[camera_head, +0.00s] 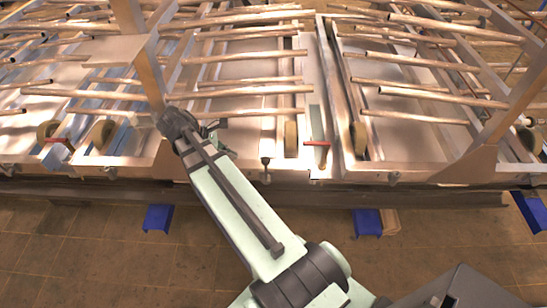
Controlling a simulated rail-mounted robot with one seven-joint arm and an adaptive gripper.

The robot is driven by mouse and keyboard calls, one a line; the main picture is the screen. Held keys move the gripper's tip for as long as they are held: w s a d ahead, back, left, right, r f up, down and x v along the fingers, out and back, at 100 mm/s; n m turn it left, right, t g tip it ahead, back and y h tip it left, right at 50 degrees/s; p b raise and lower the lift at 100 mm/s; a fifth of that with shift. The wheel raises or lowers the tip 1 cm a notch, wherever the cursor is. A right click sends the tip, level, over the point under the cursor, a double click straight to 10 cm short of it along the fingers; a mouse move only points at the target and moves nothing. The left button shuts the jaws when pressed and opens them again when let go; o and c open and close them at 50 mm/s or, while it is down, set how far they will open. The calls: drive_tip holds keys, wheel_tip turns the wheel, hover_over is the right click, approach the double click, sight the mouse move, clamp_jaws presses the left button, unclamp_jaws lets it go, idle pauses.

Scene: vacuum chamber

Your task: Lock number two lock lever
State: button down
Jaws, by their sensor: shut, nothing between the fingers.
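Two red levers show along the near edge of the metal frame. One red lever (317,143) lies right of my arm, pointing sideways beside an upright grey plate. The other red lever (62,143) is at the far left and looks slanted. No number is readable on either, so I cannot tell which is number two. My gripper (213,127) is at the end of my raised arm, over the front of the frame between the two levers. It is small and dark here, shut and empty, and apart from both visible levers. My arm hides part of the frame edge.
Copper-coloured pipes (250,88) lie in rows across the frame. A slanted metal post (150,75) stands close behind my wrist, and another post (515,95) rises at the right. Small clamps line the front edge. Blue blocks (158,218) stand on the tiled floor in front.

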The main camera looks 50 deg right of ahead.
drive_tip(key=r, duration=0.1)
drive_tip(key=d+r, duration=0.1)
drive_tip(key=r, duration=0.1)
drive_tip(key=shift+d, duration=0.2)
drive_tip(key=shift+f, duration=0.15)
drive_tip(key=p+x, duration=0.1)
drive_tip(key=x, duration=0.9)
drive_tip(key=shift+d+r, duration=0.1)
drive_tip(key=shift+r, duration=0.15)
idle(0.4)
